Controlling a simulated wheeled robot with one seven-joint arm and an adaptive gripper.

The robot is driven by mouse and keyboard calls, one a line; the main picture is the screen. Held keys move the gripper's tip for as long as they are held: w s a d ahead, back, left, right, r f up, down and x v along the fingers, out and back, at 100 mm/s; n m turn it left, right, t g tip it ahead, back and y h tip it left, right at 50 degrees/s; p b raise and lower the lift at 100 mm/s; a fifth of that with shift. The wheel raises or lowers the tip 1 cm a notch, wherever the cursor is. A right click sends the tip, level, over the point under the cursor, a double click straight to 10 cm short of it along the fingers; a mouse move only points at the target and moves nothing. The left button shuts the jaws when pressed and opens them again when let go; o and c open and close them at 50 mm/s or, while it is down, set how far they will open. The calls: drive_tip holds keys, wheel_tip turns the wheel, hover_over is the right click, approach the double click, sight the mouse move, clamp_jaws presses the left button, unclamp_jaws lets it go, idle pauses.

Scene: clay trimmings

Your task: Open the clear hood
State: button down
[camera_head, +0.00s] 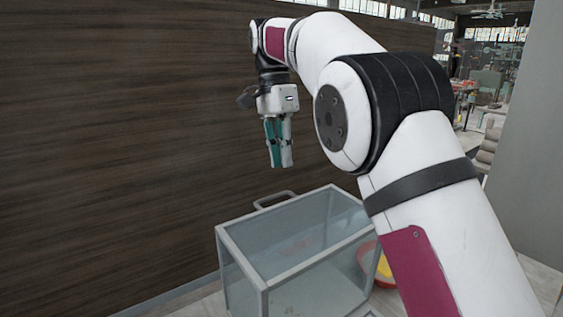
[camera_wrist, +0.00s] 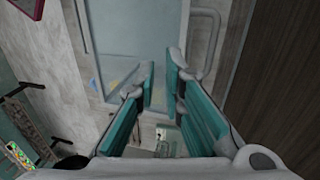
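The clear hood (camera_head: 318,261) is a glass-sided box with a grey frame, low in the middle of the head view. It looks closed, with a grey bar handle (camera_head: 287,197) on its far upper edge near the wall. My gripper (camera_head: 280,166) hangs above the hood, pointing down, apart from the handle. In the wrist view, the teal fingers of my gripper (camera_wrist: 161,75) stand apart with nothing between them. The hood's pane (camera_wrist: 125,35) shows beyond them, and the handle (camera_wrist: 216,42) lies right of the fingertips. My arm hides space to the hood's right.
A dark wood wall (camera_head: 110,130) stands close behind and left of the hood. A red bowl (camera_head: 368,262) with something yellow shows at the hood's right side, partly behind my arm; I cannot tell whether it is inside. The air above the hood looks clear apart from my arm.

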sight(284, 210)
wheel_tip(284, 210, down, 10)
drive_tip(key=w+a+n+t+y+p, duration=0.1)
drive_tip(key=n+t+y+p, duration=0.2)
drive_tip(key=n, duration=1.4)
drive_tip(key=shift+w+a+f+n+t+y+p, duration=0.15)
drive_tip(key=shift+a+f+n+t+y+p, duration=0.2)
drive_tip(key=shift+t+p, duration=0.8)
drive_tip(key=shift+r, duration=0.15)
drive_tip(key=s+d+r, duration=0.1)
drive_tip(key=s+d+p, duration=0.1)
drive_tip(key=s+r, duration=0.1)
drive_tip(key=s, duration=0.1)
drive_tip(key=shift+s+d+r+p, duration=0.1)
drive_tip(key=shift+d+r+p, duration=0.2)
drive_tip(key=shift+d+p, duration=0.1)
drive_tip(key=shift+s+d, duration=0.1)
drive_tip(key=shift+s, duration=0.05)
drive_tip(key=shift+f, duration=0.1)
